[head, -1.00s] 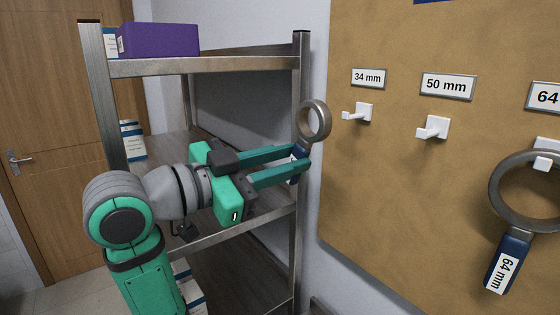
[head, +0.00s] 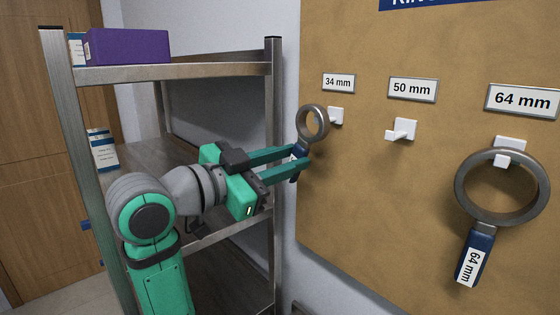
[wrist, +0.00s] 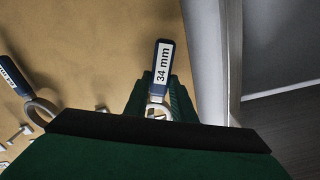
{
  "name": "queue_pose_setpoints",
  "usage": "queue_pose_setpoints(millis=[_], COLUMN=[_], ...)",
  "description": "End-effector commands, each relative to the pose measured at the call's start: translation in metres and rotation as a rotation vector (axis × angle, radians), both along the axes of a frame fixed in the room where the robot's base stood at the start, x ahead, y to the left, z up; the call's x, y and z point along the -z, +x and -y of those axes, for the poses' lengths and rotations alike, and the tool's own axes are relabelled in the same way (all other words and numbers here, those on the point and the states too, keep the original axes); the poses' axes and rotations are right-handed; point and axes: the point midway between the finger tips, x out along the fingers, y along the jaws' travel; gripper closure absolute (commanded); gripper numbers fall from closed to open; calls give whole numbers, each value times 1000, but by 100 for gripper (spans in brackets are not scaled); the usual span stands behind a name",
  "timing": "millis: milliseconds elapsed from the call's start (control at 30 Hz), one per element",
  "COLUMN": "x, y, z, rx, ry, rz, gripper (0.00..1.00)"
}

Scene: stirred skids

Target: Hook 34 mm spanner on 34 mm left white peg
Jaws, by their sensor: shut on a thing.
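The 34 mm spanner has a grey ring (head: 312,122) at the top and a dark blue handle (wrist: 162,66) with a white 34 mm label. My gripper (head: 300,158) is shut on its handle and holds it nearly upright, ring up. The 34 mm white peg (head: 337,116) is on the brown board under the 34 mm label (head: 338,82). In the head view the ring lies just left of the peg and overlaps its left end. I cannot tell whether the peg tip is inside the ring or apart from it.
A 50 mm peg (head: 401,130) is empty to the right. A large 64 mm spanner (head: 473,255) hangs on the 64 mm peg (head: 509,150). A metal shelf rack (head: 274,90) with a purple box (head: 127,46) stands close behind my arm, left of the board (head: 390,210).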

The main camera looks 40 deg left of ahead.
Motion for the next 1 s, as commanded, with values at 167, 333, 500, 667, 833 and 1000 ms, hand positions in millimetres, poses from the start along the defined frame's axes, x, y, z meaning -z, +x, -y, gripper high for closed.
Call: queue_pose_setpoints(millis=[167, 333, 500, 667, 833, 1000], x=[0, 1, 4, 10, 14, 15], y=[10, 20, 29, 34, 36, 36], z=[0, 0, 1, 1, 1, 0], rx=[-2, -3, -3, -3, -4, -4], ry=[-1, -1, -2, -1, 0, 0], rz=[1, 1, 0, 1, 2, 0], gripper=[100, 100, 100, 100, 100, 100])
